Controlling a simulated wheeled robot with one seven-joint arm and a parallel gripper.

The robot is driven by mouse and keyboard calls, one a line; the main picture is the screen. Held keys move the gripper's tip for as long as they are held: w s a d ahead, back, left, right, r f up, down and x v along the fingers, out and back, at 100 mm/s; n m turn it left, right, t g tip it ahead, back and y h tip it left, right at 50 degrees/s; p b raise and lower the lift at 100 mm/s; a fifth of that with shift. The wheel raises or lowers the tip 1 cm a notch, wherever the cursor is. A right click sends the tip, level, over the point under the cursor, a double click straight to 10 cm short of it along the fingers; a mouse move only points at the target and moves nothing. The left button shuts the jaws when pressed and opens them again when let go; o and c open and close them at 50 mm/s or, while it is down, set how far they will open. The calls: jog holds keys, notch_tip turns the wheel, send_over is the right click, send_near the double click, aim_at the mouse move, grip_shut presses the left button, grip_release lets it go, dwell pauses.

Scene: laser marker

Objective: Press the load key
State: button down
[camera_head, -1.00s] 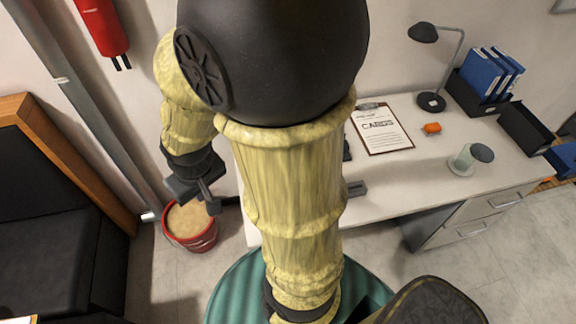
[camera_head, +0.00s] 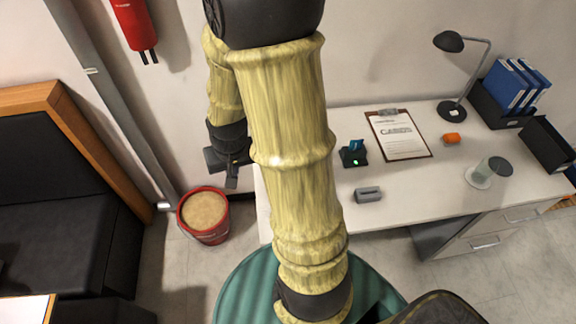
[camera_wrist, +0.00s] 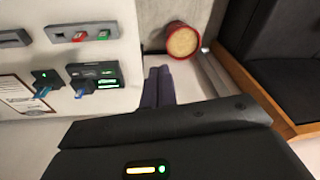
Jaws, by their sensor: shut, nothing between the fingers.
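In the wrist view a small grey box (camera_wrist: 85,34) on the desk has a red key (camera_wrist: 79,36) and a green key (camera_wrist: 103,35). Labels are too small to read, so I cannot tell which is the load key. Nearby stands a black machine (camera_wrist: 104,68) with green lights and a blue piece at its front. In the head view my arm appears to hide both. My gripper (camera_wrist: 158,82) is shut and empty, to the right of the machine and apart from it. In the head view my gripper (camera_head: 230,168) hangs left of the desk, near its left edge.
A small black stand (camera_head: 353,154) holds a blue card and shows a green light. A grey block (camera_head: 368,194), clipboard (camera_head: 402,136), orange item (camera_head: 451,138), glass (camera_head: 481,178) and lamp (camera_head: 449,42) are on the desk (camera_head: 425,185). A red bucket (camera_head: 205,230) stands on the floor.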

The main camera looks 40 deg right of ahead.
jog(key=w+d+f+m+t+p, duration=0.2)
jog(key=d+f+m, duration=0.3)
jog(key=d+m, duration=0.2)
jog(key=w+d+f+m+t+y+p, duration=0.1)
jog(key=w+d+f+m+t+p, duration=0.1)
jog(key=d+f+m, duration=0.2)
jog(key=w+d+f+m+t+p, duration=0.2)
jog(key=d+f+m, duration=0.3)
jog(key=d+m, duration=0.5)
jog(key=d, duration=0.3)
jog(key=shift+w+d+f+t+p, duration=0.25)
jog(key=shift+d+f+t+p, duration=0.1)
jog(key=shift+t+p, duration=0.05)
notch_tip(320, 180, down, 9)
jog(key=b, duration=0.6)
jog(key=shift+r, duration=0.1)
jog(key=shift+b, duration=0.3)
jog(key=shift+f, duration=0.4)
